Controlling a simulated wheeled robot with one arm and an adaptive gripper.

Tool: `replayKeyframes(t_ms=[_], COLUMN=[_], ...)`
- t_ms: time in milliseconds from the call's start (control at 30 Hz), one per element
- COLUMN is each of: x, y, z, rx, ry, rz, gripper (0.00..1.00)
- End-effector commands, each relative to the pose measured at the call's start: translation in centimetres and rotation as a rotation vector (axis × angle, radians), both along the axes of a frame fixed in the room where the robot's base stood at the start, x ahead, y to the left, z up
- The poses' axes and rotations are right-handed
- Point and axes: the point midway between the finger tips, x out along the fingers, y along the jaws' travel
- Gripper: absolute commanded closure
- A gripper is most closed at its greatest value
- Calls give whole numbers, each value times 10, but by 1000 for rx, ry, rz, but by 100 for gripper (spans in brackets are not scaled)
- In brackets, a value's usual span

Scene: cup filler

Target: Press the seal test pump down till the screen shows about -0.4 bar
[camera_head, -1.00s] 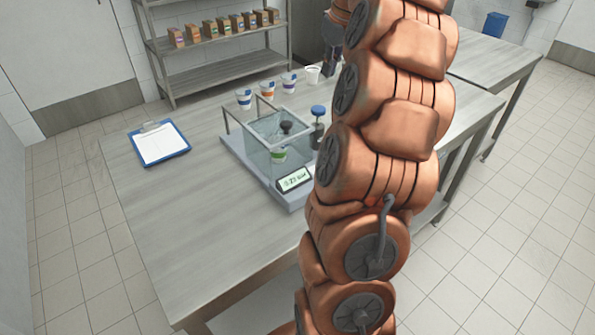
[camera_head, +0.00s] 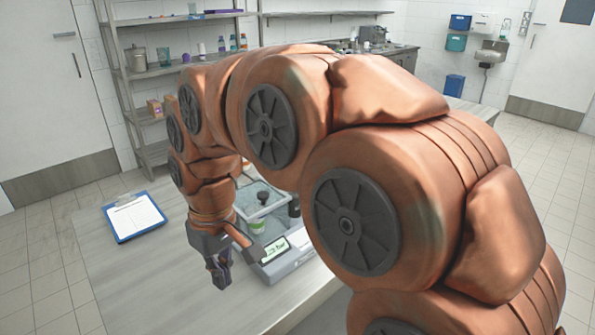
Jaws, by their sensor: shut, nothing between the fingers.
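The seal tester, with a clear chamber (camera_head: 270,212) and a small screen (camera_head: 275,249), stands on the table, partly hidden behind my arm. The screen is lit pale green, but its figures are too small to read. A cup (camera_head: 257,226) shows in the chamber, below a dark knob (camera_head: 263,197). A dark upright piece (camera_head: 294,207) stands behind the chamber's right side and looks like the pump; its top is hidden by my arm. My gripper (camera_head: 220,281) is shut and empty, pointing down to the left of the screen, apart from the pump.
A clipboard with white paper (camera_head: 135,217) lies on the table's left. Bare table (camera_head: 150,285) shows at the front left. My arm crosses much of the view and hides the table behind it. Shelves (camera_head: 185,75) stand at the back wall.

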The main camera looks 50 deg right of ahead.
Motion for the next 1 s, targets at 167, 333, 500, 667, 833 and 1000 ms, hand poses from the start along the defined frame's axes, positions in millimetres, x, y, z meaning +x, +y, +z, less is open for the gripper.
replayKeyframes(t_ms=[167, 333, 500, 667, 833, 1000], x=[-60, -106, -130, -136, -136, -136], y=[30, 42, 44, 45, 44, 44], z=[-33, -59, -74, -77, -77, -76], rx=[-26, -50, -64, -66, -66, -66], ry=[65, 114, 139, 143, 143, 143], rz=[-10, -34, -53, -59, -58, -58], gripper=[100, 100, 100, 100, 100, 100])
